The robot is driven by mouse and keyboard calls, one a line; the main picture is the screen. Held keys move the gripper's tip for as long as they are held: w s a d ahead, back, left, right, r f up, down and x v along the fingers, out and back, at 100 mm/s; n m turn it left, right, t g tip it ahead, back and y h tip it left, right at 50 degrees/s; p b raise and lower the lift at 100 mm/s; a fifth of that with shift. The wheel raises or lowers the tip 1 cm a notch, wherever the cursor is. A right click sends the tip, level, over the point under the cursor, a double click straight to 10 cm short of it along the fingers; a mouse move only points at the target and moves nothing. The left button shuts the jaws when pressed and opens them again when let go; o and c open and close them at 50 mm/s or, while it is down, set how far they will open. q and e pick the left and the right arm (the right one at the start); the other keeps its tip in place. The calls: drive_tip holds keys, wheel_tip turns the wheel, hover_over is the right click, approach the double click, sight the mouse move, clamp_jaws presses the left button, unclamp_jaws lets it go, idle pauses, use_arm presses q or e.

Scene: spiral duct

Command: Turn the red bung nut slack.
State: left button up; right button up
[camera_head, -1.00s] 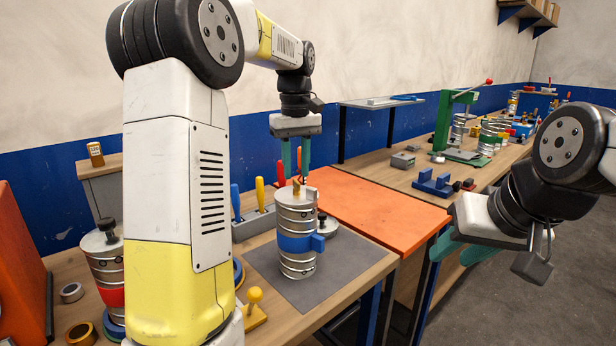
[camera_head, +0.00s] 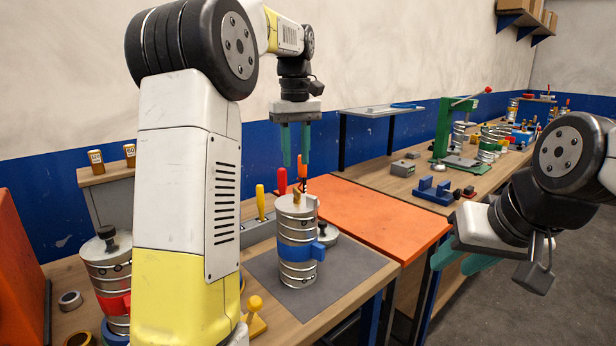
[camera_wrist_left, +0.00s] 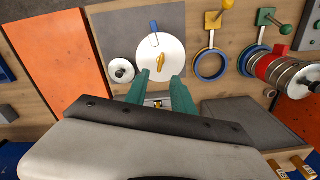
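A silver ribbed canister (camera_head: 297,262) with a blue clamp band (camera_head: 300,250) stands upright on the grey mat. A brass lug (camera_head: 297,196) is on its lid and also shows in the left wrist view (camera_wrist_left: 161,62). My left gripper (camera_head: 296,164) is open and empty above the lid, its fingers pointing down. A second canister (camera_head: 107,268) at the left has a red band (camera_head: 114,304) and a black knob on top; its red band also shows in the left wrist view (camera_wrist_left: 264,67). I cannot make out which part is the red bung nut. My right gripper (camera_head: 466,264) is open and empty at the right.
The grey mat (camera_head: 357,268) lies on the wooden bench beside an orange top (camera_head: 375,215). Coloured-handled tools stand in a grey rack (camera_head: 257,232) behind the canister. My left arm covers part of the bench between the canisters.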

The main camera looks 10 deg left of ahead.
sight(296, 188)
use_arm(q)
wheel_tip(296, 188, down, 8)
drive_tip(key=shift+r, duration=0.2)
clamp_jaws()
